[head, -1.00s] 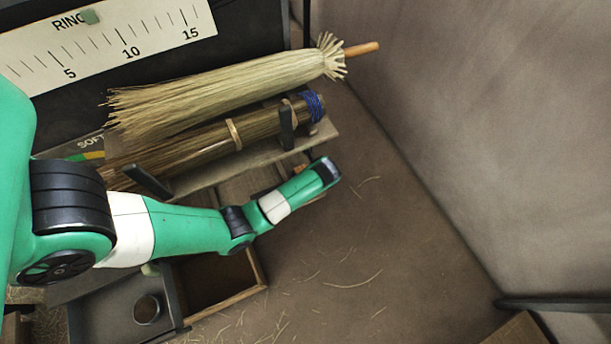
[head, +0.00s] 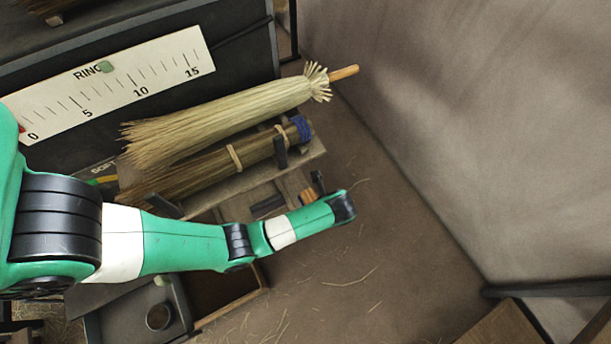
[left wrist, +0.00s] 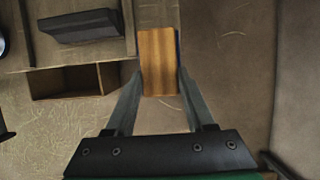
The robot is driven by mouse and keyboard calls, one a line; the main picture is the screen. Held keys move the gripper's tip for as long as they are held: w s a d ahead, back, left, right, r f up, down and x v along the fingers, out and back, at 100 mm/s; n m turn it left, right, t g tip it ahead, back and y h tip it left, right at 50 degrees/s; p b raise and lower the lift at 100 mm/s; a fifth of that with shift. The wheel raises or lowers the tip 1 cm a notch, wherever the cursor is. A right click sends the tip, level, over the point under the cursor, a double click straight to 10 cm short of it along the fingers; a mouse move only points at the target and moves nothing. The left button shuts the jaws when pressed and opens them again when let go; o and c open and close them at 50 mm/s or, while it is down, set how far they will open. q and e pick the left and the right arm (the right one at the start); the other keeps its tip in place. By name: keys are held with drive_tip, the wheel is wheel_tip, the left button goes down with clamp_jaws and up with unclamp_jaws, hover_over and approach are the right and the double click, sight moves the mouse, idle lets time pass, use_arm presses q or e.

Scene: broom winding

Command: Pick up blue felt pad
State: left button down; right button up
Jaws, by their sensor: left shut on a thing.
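My left gripper (left wrist: 159,82) is shut on a brown wooden block (left wrist: 158,50), with one finger on each side of it in the left wrist view. In the head view the block (head: 308,195) shows small beside a dark finger of my left gripper (head: 317,184), just right of the shelf below the brooms. My right gripper is not in view.
A pale broom (head: 225,115) and a darker bound bundle (head: 215,162) with blue winding lie above the shelf. A dark block (left wrist: 80,27) sits on the shelf. Below is an open wooden compartment (left wrist: 65,82). Bare floor with loose straws (head: 350,285) lies to the right.

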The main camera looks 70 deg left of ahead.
use_arm(q)
drive_tip(key=w+d, duration=0.1)
drive_tip(key=d, duration=0.9)
drive_tip(key=shift+d+p, duration=0.35)
drive_tip(key=shift+p, duration=0.05)
drive_tip(key=shift+w, duration=0.1)
drive_tip(key=c, duration=0.9)
unclamp_jaws()
drive_tip(key=shift+c, duration=0.2)
drive_tip(key=c, duration=0.5)
